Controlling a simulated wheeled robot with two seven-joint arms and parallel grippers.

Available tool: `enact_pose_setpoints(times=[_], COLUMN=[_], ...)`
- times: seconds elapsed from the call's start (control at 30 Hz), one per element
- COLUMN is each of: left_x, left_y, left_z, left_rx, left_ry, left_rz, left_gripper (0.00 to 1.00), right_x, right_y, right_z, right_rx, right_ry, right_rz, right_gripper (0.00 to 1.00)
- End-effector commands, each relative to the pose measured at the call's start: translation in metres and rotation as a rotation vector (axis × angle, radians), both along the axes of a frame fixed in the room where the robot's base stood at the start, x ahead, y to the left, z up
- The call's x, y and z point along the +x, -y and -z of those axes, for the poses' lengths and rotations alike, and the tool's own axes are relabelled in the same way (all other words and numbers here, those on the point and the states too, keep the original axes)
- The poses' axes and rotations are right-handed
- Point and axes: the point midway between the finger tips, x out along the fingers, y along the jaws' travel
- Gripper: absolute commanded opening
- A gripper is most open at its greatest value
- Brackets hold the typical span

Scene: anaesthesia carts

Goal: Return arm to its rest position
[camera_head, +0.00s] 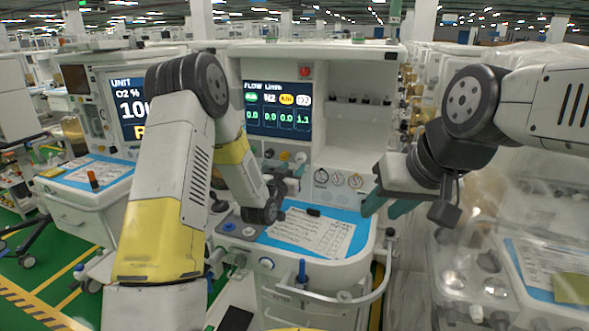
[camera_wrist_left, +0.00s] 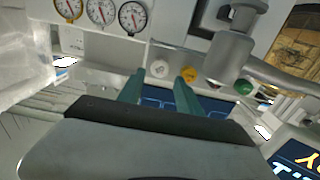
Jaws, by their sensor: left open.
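My left arm (camera_head: 170,180) rises from the bottom left of the head view and bends down toward the middle machine. My left gripper (camera_head: 285,185) is near its front panel, partly hidden by the wrist. In the left wrist view its two teal fingertips (camera_wrist_left: 160,88) are apart with nothing between them. They point toward a white knob (camera_wrist_left: 159,69) and a yellow knob (camera_wrist_left: 188,74); contact cannot be told. My right gripper (camera_head: 383,208) comes in from the right. Its teal fingers are apart and empty, above the right side of the blue-edged worktop.
The middle anaesthesia machine (camera_head: 345,147) has a flow screen (camera_head: 277,110), round gauges (camera_head: 338,178) and a worktop with a paper sheet (camera_head: 312,232). A curved handrail (camera_head: 372,290) runs along its front. Another machine (camera_head: 75,215) stands left. A plastic-covered one (camera_head: 480,250) is close on the right.

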Motion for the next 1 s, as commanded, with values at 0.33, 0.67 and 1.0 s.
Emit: enact_pose_setpoints(times=[0.33,0.67,1.0], left_x=[-0.014,-0.113,-0.284], left_y=[-0.022,-0.074,-0.110], left_z=[-0.052,-0.120,-0.143], left_rx=[0.054,0.107,0.087], left_ry=[-0.133,-0.457,-0.800], left_rz=[-0.024,-0.089,-0.127], left_gripper=[0.41,0.41,0.41], right_x=[0.000,0.000,0.000], right_y=[0.000,0.000,0.000], right_z=[0.000,0.000,0.000], right_rx=[0.000,0.000,0.000], right_ry=[0.000,0.000,0.000], right_rz=[0.000,0.000,0.000], right_gripper=[0.36,0.36,0.36])
